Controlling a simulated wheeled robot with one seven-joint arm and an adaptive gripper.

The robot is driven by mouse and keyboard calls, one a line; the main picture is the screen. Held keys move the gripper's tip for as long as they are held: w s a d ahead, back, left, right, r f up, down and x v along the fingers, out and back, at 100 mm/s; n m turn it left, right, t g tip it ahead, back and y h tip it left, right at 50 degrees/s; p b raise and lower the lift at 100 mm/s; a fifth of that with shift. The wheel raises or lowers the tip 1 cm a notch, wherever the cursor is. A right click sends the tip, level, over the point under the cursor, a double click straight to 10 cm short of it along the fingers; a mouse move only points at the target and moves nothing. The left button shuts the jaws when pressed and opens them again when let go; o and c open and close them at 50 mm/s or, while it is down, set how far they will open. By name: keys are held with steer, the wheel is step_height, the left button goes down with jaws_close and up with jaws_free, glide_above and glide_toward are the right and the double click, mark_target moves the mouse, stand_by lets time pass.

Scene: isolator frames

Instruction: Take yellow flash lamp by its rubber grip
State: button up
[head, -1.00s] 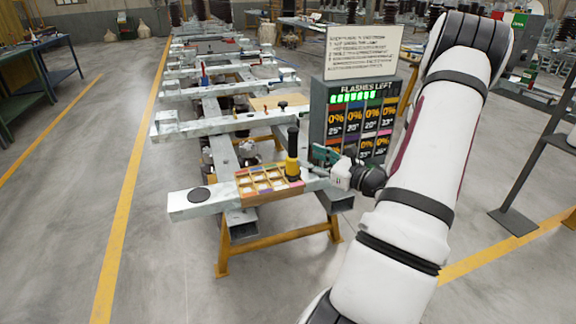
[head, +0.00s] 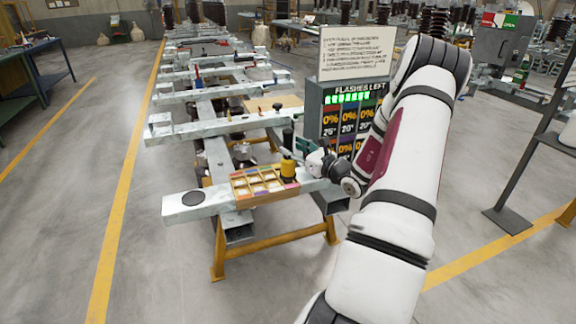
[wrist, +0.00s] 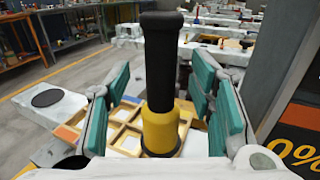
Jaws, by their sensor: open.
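The yellow flash lamp stands upright on the metal frame, with a yellow body (head: 288,168) below and a black rubber grip on top. In the wrist view its black grip (wrist: 161,62) and yellow lower part (wrist: 160,130) are in the middle of the picture. My gripper (wrist: 163,95) is open, with one teal-padded finger on each side of the lamp; I see no contact. In the head view my gripper (head: 303,152) is beside the lamp, at its right, partly hidden by my wrist.
A wooden tray with compartments (head: 240,190) is left of the lamp on the frame. A dark display stand (head: 313,100) with a text board (head: 355,52) rises close to the right. A black disc (head: 193,198) lies at the frame's left end.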

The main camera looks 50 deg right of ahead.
steer(key=shift+w+d, duration=0.15)
steer(key=shift+w, duration=0.6)
steer(key=shift+w+d, duration=0.15)
steer(key=shift+w, duration=0.6)
steer(key=shift+c, duration=0.3)
jaws_close()
steer(key=shift+r, duration=0.15)
steer(key=shift+r, duration=0.1)
